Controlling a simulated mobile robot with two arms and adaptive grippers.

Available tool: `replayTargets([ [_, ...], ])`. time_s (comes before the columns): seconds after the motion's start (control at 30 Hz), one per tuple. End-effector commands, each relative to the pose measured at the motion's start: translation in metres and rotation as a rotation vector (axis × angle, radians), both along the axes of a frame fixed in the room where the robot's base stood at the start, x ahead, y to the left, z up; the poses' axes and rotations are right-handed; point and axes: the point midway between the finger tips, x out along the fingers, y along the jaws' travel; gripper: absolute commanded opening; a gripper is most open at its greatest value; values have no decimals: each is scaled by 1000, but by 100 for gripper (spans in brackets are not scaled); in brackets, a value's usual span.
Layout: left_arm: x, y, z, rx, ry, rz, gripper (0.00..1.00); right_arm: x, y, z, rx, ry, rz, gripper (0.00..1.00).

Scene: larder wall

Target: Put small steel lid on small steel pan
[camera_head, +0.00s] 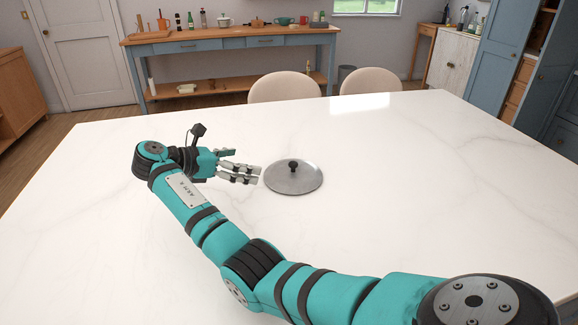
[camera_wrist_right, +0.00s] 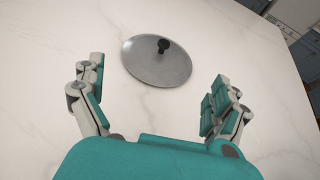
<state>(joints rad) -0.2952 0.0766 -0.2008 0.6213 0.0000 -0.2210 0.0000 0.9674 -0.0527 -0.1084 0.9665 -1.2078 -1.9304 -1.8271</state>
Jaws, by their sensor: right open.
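The small steel lid (camera_head: 305,182) is a round grey disc with a black knob, low on the white table near its middle. It also shows in the right wrist view (camera_wrist_right: 150,67), beyond my fingers. My right gripper (camera_head: 258,175) is beside the lid, on its left in the head view, with fingers pointing toward it. In the wrist view my right gripper (camera_wrist_right: 155,90) is open and empty, its fingers wide apart. I cannot make out a small steel pan in either view. My left gripper does not show.
The white table (camera_head: 420,190) is otherwise clear around the lid. Two beige chairs (camera_head: 283,87) stand at its far edge. A wooden-topped counter (camera_head: 230,36) with pots and bottles stands at the back wall, well beyond the table.

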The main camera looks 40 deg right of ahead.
Motion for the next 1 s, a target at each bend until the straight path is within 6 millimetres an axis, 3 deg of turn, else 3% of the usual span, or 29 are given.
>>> replayTargets([
  [0.23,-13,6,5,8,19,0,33,-7,-45,-18,-2,3,-6,100],
  [0.5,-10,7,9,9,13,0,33,-13,-94,-39,-1,2,-4,100],
  [0.77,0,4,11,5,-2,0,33,-15,-112,-46,0,1,-2,100],
  [1.0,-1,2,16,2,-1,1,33,-22,-143,-60,-1,3,-3,100],
])
